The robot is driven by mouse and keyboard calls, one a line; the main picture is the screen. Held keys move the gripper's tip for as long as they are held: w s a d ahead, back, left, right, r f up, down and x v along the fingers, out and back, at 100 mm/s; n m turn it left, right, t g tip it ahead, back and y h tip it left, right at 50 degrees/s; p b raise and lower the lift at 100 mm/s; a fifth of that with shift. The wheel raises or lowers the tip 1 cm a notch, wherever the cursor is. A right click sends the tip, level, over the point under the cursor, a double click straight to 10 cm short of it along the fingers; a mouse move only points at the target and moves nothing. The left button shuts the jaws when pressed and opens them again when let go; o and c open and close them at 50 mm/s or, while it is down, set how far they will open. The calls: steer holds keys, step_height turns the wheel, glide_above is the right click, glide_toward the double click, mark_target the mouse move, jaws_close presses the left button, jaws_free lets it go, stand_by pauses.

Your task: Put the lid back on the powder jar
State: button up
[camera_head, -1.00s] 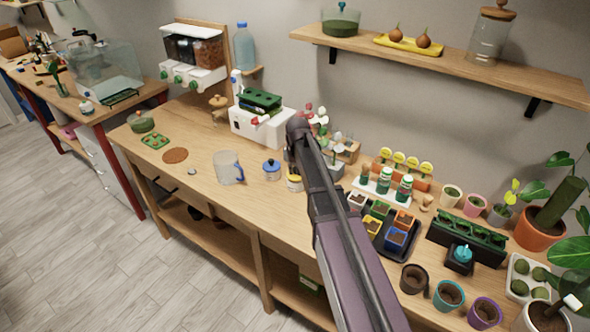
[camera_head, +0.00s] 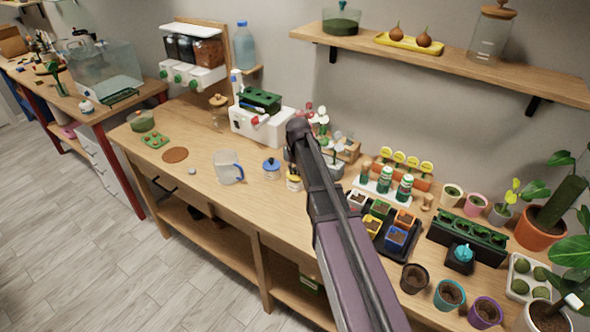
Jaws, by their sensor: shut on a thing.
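A small white jar with a blue lid (camera_head: 271,168) stands on the workbench, left of my arm. Close to its right is a small jar with a yellow band (camera_head: 293,183), partly beside my arm; its top is too small to read. A glass jar with a wooden-coloured top (camera_head: 219,110) stands further back. I cannot tell which of these is the powder jar. No loose lid can be made out. My arm reaches over the bench from the lower right and ends at a dark rounded joint. My gripper and anything in it are hidden.
A clear jug with a blue handle (camera_head: 228,168) stands on open wood. A brown round mat (camera_head: 175,155) lies to its left. A white machine (camera_head: 262,125) stands behind. Flowers, seedling trays (camera_head: 390,232) and pots crowd the right. A wall shelf (camera_head: 440,55) hangs above.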

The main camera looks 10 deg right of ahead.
steer(key=o, duration=1)
steer(key=o, duration=0.4)
steer(key=shift+r, duration=0.2)
steer(key=shift+r+p, duration=3.35)
steer(key=shift+p, duration=0.2)
jaws_close()
